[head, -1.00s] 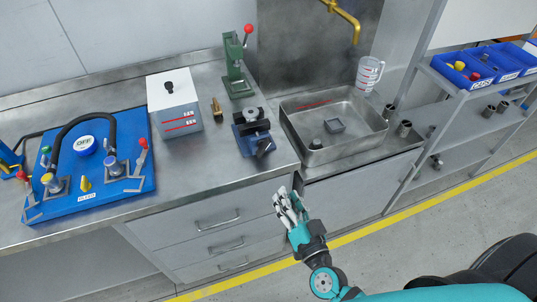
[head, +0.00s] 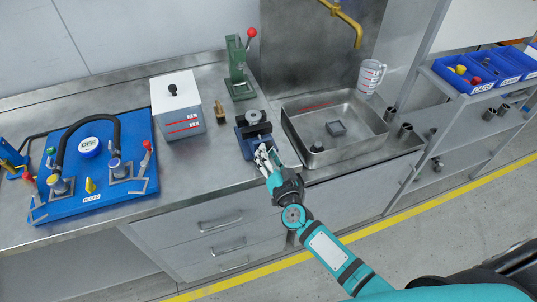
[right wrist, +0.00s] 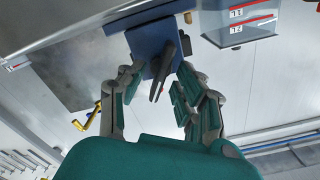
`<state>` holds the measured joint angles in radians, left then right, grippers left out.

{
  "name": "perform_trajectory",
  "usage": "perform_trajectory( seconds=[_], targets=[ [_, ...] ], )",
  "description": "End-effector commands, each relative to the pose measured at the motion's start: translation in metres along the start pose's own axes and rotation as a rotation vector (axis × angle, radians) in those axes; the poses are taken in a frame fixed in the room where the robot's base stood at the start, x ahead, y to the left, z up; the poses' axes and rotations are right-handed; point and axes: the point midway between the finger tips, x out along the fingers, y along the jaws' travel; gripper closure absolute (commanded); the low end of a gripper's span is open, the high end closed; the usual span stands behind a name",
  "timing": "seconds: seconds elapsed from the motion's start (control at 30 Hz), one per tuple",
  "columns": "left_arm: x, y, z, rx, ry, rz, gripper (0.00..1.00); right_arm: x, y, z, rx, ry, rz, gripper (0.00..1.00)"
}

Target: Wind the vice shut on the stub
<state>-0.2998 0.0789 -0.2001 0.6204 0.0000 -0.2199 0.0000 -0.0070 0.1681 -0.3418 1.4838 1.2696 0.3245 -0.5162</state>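The blue vice (head: 241,134) stands near the front edge of the steel bench, with dark jaws. A round grey piece (head: 253,116), perhaps the stub, sits at its top; I cannot tell how the jaws meet it. My right gripper (head: 263,157) is at the front of the vice, over its handle side. In the right wrist view the vice (right wrist: 147,40) lies ahead, and its dark handle (right wrist: 166,66) shows between the spread fingers of the right gripper (right wrist: 160,80). The fingers look apart from the handle. My left gripper is not in view.
A green press (head: 237,72) with a red knob stands behind the vice. A white-lidded box (head: 177,100) and a small brass part (head: 220,114) are to the left. A steel sink tray (head: 310,150) is close on the right. A blue board (head: 100,200) with valves lies far left.

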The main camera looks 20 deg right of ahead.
Motion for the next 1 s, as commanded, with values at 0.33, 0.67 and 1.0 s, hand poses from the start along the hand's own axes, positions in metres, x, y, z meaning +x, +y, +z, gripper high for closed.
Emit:
perform_trajectory(
  seconds=[0.33, 0.67, 1.0],
  targets=[
    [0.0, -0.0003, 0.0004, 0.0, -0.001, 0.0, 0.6, 0.0005, -0.0003, -0.0001, 0.0, 0.0, 0.0, 0.81],
    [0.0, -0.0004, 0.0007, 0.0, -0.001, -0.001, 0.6, 0.0003, -0.0001, -0.0002, 0.0, 0.001, 0.0, 1.0],
    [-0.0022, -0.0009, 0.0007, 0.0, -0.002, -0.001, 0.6, 0.0002, 0.0, 0.0, 0.145, 0.0, 0.0, 1.0]
  ],
)
